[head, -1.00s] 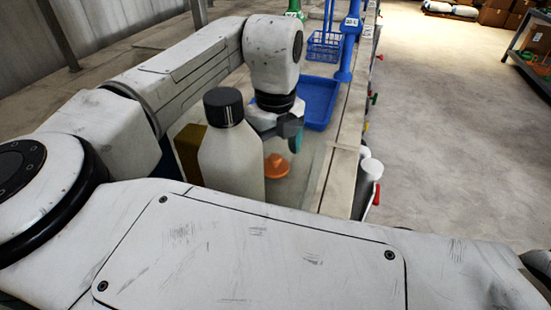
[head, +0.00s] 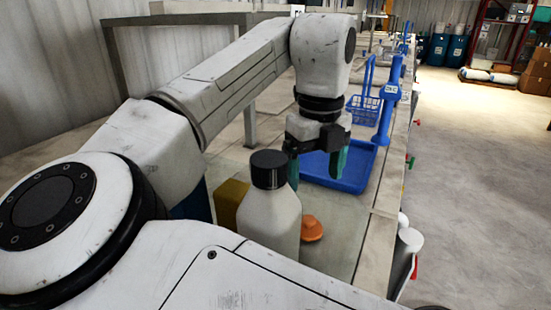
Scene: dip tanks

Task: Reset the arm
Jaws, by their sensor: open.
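My gripper (head: 317,166) hangs from my white arm, pointing down, in the middle of the head view. Its two green-tipped fingers are apart, with nothing seen between them. It is above the bench, behind the white bottle (head: 270,212) with the black cap. The bottle stands upright and hides part of the bench and of an orange object (head: 311,229) beside it. My arm's own links fill the left and front of the view.
A blue tray (head: 362,184) lies right of my gripper, with a blue basket (head: 363,109) and blue post (head: 388,101) farther back. A yellow block (head: 229,202) stands left of the bottle. Grey and white containers (head: 404,262) are at the bench's right side. Open floor (head: 478,185) lies to the right.

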